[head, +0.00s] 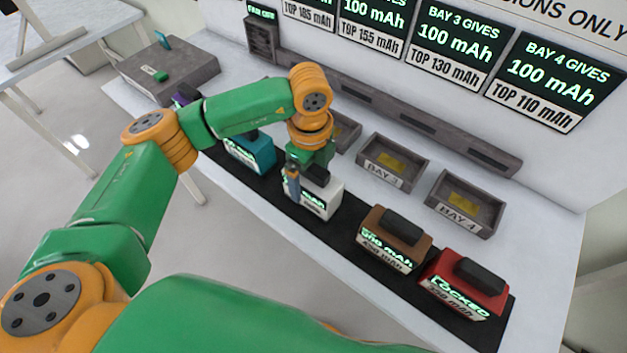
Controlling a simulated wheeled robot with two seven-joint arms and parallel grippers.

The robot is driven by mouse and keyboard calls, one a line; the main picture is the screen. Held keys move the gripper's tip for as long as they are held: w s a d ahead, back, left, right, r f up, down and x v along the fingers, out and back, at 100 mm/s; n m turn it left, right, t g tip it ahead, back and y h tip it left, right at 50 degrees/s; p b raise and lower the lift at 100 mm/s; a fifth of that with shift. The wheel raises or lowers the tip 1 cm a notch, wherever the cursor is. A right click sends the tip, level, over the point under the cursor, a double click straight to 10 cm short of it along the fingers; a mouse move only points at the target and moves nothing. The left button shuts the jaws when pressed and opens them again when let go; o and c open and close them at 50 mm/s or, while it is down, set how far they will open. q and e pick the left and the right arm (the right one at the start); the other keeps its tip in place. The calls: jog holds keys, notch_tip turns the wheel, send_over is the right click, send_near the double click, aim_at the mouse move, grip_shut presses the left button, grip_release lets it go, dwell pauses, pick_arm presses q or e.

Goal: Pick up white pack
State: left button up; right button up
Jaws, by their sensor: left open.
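The white pack (331,199) stands on the black strip near the middle of the head view, with a green-lit label on its front and a dark handle on top. My left gripper (303,184) is right at the pack's top, pointing down. One finger shows in front of the pack at the handle's left side. The jaws are open, and the other finger is hidden. The wrist and finger cover part of the pack's handle and label. My right gripper does not show.
A teal pack (262,150) is left of the white one; a brown pack (407,236) and a red pack (470,279) marked LOCKED are to its right. Behind are the bay 3 tray (384,180) and bay 4 tray (460,214).

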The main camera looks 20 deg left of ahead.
aim_at(313, 183)
pick_arm(q)
notch_tip(313, 183, down, 3)
jog(key=shift+d+r, duration=0.1)
jog(key=shift+d, duration=0.05)
jog(key=shift+w+f, duration=0.35)
jog(key=shift+f, duration=0.05)
jog(key=shift+s+r, duration=0.1)
jog(key=shift+s, duration=0.05)
jog(key=c, duration=0.8)
grip_shut()
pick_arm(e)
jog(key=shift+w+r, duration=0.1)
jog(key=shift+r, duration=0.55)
